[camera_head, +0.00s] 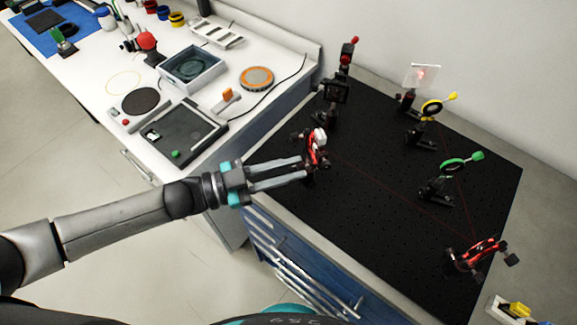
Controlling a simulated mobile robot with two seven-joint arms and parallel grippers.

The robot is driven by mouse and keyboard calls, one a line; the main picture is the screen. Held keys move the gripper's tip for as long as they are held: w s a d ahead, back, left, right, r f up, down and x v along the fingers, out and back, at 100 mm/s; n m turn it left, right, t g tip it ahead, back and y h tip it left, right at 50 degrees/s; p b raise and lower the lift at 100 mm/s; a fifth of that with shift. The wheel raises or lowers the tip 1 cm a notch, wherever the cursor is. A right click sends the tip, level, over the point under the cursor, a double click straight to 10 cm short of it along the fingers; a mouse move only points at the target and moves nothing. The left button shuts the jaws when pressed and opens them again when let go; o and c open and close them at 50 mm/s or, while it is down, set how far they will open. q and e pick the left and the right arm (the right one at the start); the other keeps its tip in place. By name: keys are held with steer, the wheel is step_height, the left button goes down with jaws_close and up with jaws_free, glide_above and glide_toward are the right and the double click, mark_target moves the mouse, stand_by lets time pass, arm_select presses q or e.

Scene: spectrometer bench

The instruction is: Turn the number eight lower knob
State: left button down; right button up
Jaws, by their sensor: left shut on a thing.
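A red optical mount with a white part (317,147) stands at the left side of the black optical breadboard (370,185). My left gripper (303,170) reaches in from the left, its two long grey fingers pointing right at the near left side of this mount. The fingers are shut on a small knob at the mount's lower side; the fingertips mostly hide it. No number on the knob can be read. A second red mount (478,256) with dark knobs stands at the board's near right. My right gripper is out of view.
Yellow (432,107) and green (455,164) ringed holders, a lit pale screen (422,75) and a dark post mount (336,90) stand on the board. A faint red beam crosses it. A white bench (100,75) with trays lies left. The board's middle is clear.

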arm_select(q)
steer(key=shift+m, duration=0.8)
steer(key=c, duration=0.8)
jaws_free()
steer(key=shift+o, duration=0.2)
steer(key=b+v, duration=0.2)
steer(key=v, duration=1.3)
steer(key=shift+a, duration=0.15)
steer(key=shift+s, duration=0.1)
